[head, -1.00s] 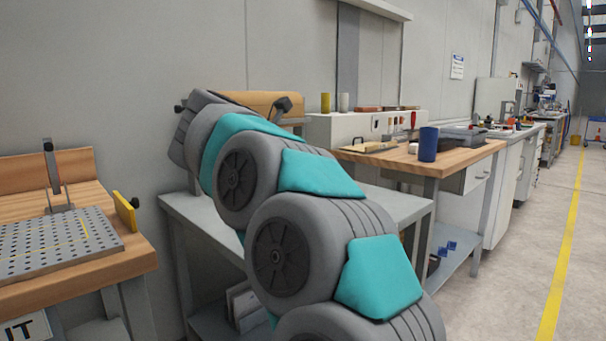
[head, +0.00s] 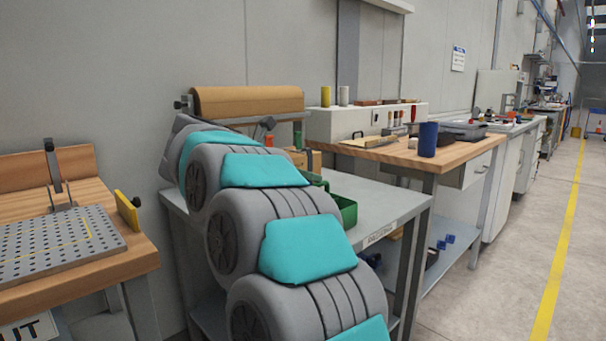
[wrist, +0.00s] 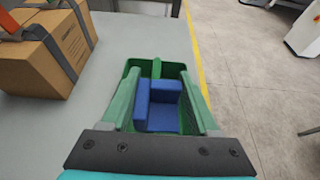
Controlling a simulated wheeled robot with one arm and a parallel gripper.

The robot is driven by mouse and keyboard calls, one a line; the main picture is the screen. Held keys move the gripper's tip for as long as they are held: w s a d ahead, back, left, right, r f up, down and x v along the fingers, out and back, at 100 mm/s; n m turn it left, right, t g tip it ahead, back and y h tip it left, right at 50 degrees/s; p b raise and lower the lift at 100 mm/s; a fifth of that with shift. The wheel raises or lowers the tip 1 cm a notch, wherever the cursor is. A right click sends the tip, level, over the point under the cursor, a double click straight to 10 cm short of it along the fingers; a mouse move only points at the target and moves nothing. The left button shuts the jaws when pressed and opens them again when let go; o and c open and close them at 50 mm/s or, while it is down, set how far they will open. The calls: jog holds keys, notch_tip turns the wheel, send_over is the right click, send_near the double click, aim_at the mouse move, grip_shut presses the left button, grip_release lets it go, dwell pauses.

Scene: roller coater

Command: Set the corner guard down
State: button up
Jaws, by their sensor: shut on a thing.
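The blue corner guard (wrist: 165,117) is between the pale green fingers of my gripper (wrist: 160,76) in the wrist view, and the gripper is shut on it. It is L-shaped, with one wall standing up on its left. A dark green bin (wrist: 153,63) shows beyond and below the guard; I cannot tell whether the guard touches its floor. The bin also shows in the head view (head: 348,212), on the grey bench. My arm hides the gripper and guard in the head view.
A brown paper roll (head: 245,101) is behind. A wooden bench (head: 440,152) holds a blue cylinder (head: 428,139).

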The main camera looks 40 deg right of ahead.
jog(key=shift+f+b, duration=0.2)
jog(key=shift+b, duration=0.1)
jog(key=o, duration=1.3)
jog(key=shift+r, duration=0.1)
jog(key=shift+r+p, duration=0.25)
jog(key=shift+p, duration=0.15)
jog(key=shift+a, duration=0.35)
jog(key=b+v, duration=0.2)
jog(key=v, duration=0.9)
jog(key=shift+a, duration=0.15)
